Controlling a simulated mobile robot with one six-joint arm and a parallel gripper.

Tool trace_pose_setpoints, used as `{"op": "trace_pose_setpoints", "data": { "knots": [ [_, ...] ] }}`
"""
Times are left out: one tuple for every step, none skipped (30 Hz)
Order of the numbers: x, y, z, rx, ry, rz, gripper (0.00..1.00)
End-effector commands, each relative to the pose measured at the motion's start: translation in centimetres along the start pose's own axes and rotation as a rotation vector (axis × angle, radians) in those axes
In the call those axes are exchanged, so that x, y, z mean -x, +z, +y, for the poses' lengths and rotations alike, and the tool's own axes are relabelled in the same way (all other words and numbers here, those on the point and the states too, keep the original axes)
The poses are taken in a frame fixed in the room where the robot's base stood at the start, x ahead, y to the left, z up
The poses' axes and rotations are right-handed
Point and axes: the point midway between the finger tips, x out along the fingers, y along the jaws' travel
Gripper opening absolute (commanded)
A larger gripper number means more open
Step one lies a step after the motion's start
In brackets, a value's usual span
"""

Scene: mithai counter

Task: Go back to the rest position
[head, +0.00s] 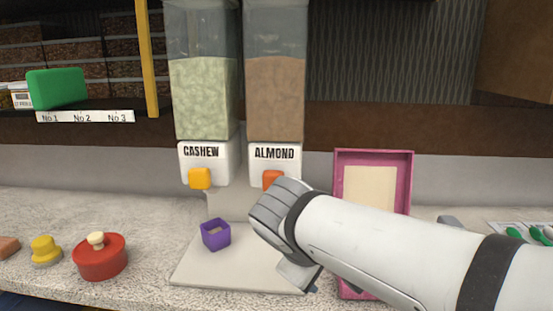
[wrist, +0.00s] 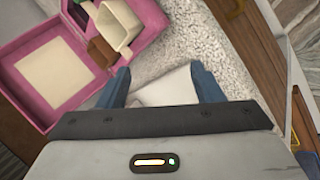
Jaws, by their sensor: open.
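My gripper shows in the wrist view (wrist: 164,84) with its two blue fingers apart and nothing between them. In the head view my white arm reaches in from the right, and its wrist is in front of the pale dispenser base (head: 200,272). The fingers are mostly hidden there. Below the wrist view's fingertips lie a pale board and the speckled counter.
Cashew (head: 205,165) and almond (head: 273,160) dispensers stand behind my wrist. A red lidded pot (head: 99,258) and yellow knob (head: 46,250) are left. An open pink box (wrist: 20,105) holds a cream cup (wrist: 117,25).

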Motion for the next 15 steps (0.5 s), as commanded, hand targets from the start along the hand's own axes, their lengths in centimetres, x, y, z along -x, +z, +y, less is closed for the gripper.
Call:
{"op": "trace_pose_setpoints", "data": {
  "knots": [
    [0.9, 1.8, 1.3, -0.083, -0.059, -0.034, 0.6],
    [0.8, 2.8, 1.3, -0.13, -0.095, -0.049, 0.6],
    [0.8, 3.9, 1.3, -0.197, -0.142, -0.067, 0.6],
    [0.8, 4.8, 1.3, -0.249, -0.175, -0.078, 0.6],
    [0.9, 5.6, 1.2, -0.302, -0.207, -0.089, 0.6],
    [1.0, 6.6, 1.1, -0.372, -0.247, -0.103, 0.6],
    [1.1, 7.2, 1.1, -0.425, -0.276, -0.111, 0.6],
    [1.3, 7.8, 1.0, -0.476, -0.301, -0.118, 0.6],
    [1.4, 8.5, 0.9, -0.541, -0.331, -0.126, 0.6],
    [1.6, 9.0, 0.7, -0.587, -0.351, -0.131, 0.6],
    [1.7, 9.3, 0.7, -0.629, -0.368, -0.134, 0.6],
    [1.8, 9.8, 0.5, -0.679, -0.388, -0.138, 0.6],
    [1.9, 10.0, 0.4, -0.71, -0.4, -0.14, 0.6],
    [1.9, 10.2, 0.3, -0.739, -0.41, -0.143, 0.6],
    [1.9, 10.4, 0.2, -0.769, -0.421, -0.143, 0.6]
  ]
}}
